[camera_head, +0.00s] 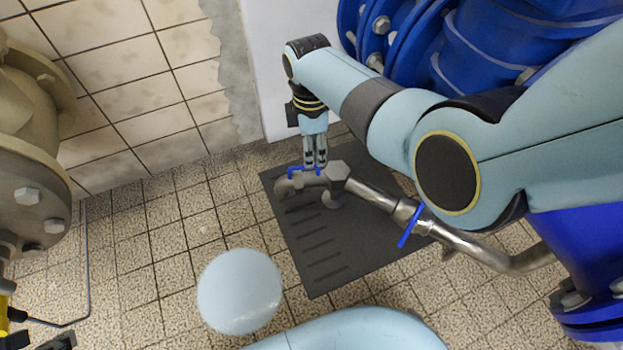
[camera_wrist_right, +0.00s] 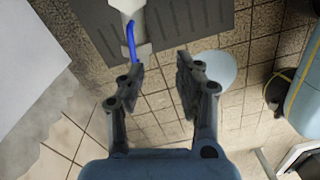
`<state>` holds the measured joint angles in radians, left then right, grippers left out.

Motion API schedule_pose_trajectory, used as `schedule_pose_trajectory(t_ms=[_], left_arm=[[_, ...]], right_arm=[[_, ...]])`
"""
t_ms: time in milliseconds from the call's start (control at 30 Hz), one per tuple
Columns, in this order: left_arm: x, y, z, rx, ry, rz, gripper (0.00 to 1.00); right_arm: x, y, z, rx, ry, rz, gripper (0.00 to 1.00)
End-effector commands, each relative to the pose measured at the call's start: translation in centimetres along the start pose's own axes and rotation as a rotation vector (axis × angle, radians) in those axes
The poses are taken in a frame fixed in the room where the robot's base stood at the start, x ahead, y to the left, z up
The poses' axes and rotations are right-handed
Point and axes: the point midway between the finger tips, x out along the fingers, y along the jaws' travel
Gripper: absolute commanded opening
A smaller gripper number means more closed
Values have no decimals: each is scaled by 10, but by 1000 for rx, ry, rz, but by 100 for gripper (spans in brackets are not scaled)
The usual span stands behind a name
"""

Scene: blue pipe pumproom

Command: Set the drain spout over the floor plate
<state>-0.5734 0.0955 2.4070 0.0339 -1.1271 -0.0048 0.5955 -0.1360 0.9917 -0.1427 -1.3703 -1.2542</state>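The drain spout (camera_head: 290,184) is a grey metal outlet with a blue lever (camera_head: 304,169), at the end of a shiny pipe. In the head view its outlet end lies over the floor plate near the plate's left edge; its height cannot be told. The floor plate (camera_head: 325,255) is dark grey and slotted. My right gripper (camera_head: 315,160) points down at the spout's lever. In the right wrist view its fingers (camera_wrist_right: 160,70) are spread apart with nothing between them. The spout's blue lever (camera_wrist_right: 131,42) shows just beyond the left finger. My left gripper is not seen.
A second blue lever (camera_head: 411,226) sits on the shiny pipe (camera_head: 470,245). Large blue pipes (camera_head: 465,60) stand at the right and back. A beige flanged pipe (camera_head: 30,180) stands at the left. Tiled floor (camera_head: 150,240) lies open left of the plate.

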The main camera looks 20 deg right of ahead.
Motion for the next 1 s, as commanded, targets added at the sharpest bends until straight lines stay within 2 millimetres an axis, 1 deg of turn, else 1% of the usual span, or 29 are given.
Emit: schedule_pose_trajectory(t_ms=[33, 67, 133, 200, 267, 367, 600, 700, 800, 1000], left_arm=[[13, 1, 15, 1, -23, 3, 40], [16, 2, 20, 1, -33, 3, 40], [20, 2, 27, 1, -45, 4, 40], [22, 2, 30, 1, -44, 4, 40], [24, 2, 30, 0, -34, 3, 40], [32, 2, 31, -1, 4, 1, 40], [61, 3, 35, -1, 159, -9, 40], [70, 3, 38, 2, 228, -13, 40], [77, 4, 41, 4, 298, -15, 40], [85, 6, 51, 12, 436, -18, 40]], right_arm=[[9, 14, -8, -1, 10, 14, 34], [5, 22, -12, -2, 15, 26, 34], [-1, 34, -17, -2, 22, 45, 34], [-4, 40, -18, -2, 25, 55, 34], [-4, 42, -19, -1, 26, 59, 34], [1, 42, -19, -1, 25, 59, 34], [26, 42, -19, 0, 24, 56, 34], [36, 43, -19, 0, 24, 56, 34], [46, 43, -19, 0, 24, 55, 34], [64, 44, -19, 0, 24, 56, 34]])
